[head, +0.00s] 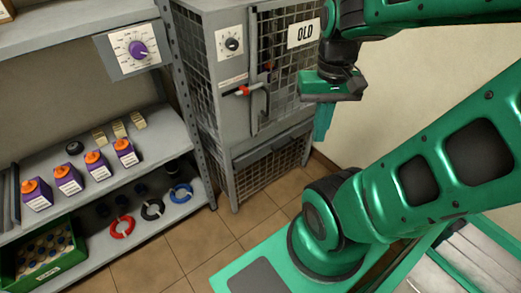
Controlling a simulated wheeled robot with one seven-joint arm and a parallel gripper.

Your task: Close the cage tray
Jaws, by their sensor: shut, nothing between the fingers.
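The grey cage cabinet (230,90) stands behind and left of my gripper. Its upper mesh door carries an "OLD" label and a grey handle (261,103). The mesh-fronted cage tray (270,163) is in the lower part, under a grey rail. A dark gap shows along its top edge; I cannot tell how far it is pulled out. My gripper (322,134) hangs pointing down, right of the door handle and above the tray's right end in the picture. It is shut and empty, with no visible contact with the cabinet. It hides part of the cabinet's right edge.
Shelves at left hold several orange-capped purple bottles (69,180), a green crate (48,262), and red (122,227), black and blue rings. A purple dial (137,49) is on the upper shelf edge. Tiled floor (240,228) before the cabinet is clear. A bare wall is at right.

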